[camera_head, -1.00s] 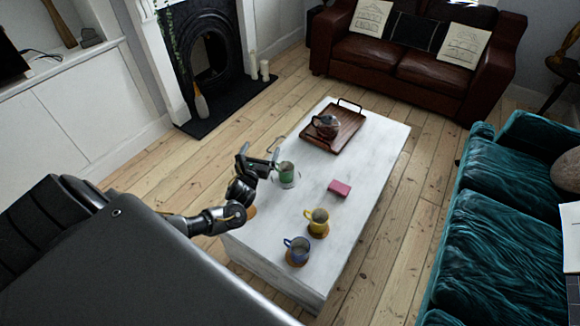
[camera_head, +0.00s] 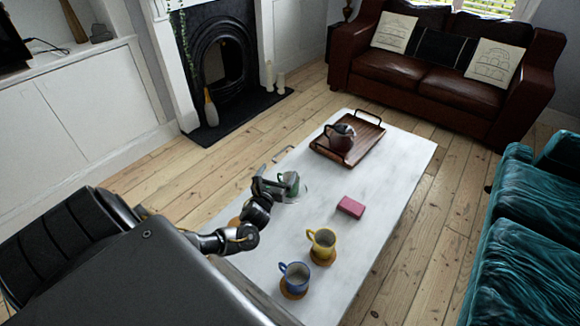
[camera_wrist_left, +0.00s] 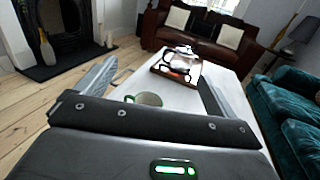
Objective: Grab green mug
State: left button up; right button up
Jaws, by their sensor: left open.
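The green mug (camera_head: 291,180) stands on the white table (camera_head: 388,170), near its left edge in the head view. My left gripper (camera_head: 278,184) is open right beside the mug and hides part of it. In the left wrist view the mug's rim (camera_wrist_left: 148,98) shows low between the two spread fingers (camera_wrist_left: 150,85), closer to the left one. The gripper's body hides the lower part of the mug. I cannot tell whether the fingers touch it. My right gripper is not in view.
A yellow mug (camera_head: 323,241) and a blue mug (camera_head: 295,277) stand on coasters at the near end. A pink box (camera_head: 351,206) lies mid-table. A wooden tray (camera_head: 362,143) with a teapot (camera_head: 341,136) is at the far end. A teal sofa (camera_head: 520,230) stands right.

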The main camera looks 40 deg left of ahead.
aim_at(288, 196)
pick_arm(q)
notch_tip(288, 196, down, 15)
jog(key=b, duration=1.2)
jog(key=shift+f, duration=0.1)
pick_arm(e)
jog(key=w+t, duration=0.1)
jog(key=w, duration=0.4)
pick_arm(q)
jog(key=shift+f+b, duration=0.45)
jog(key=shift+b, duration=0.25)
jog(key=shift+w, duration=0.1)
jog(key=b+x, duration=0.1)
jog(key=x, duration=0.3)
jog(key=shift+w+a, duration=0.1)
jog(key=shift+w, duration=0.15)
jog(key=shift+b+x, duration=0.95)
jog(key=shift+x, duration=1.65)
jog(key=shift+w+r, duration=0.2)
jog(key=shift+w, duration=0.3)
jog(key=c, duration=1.6)
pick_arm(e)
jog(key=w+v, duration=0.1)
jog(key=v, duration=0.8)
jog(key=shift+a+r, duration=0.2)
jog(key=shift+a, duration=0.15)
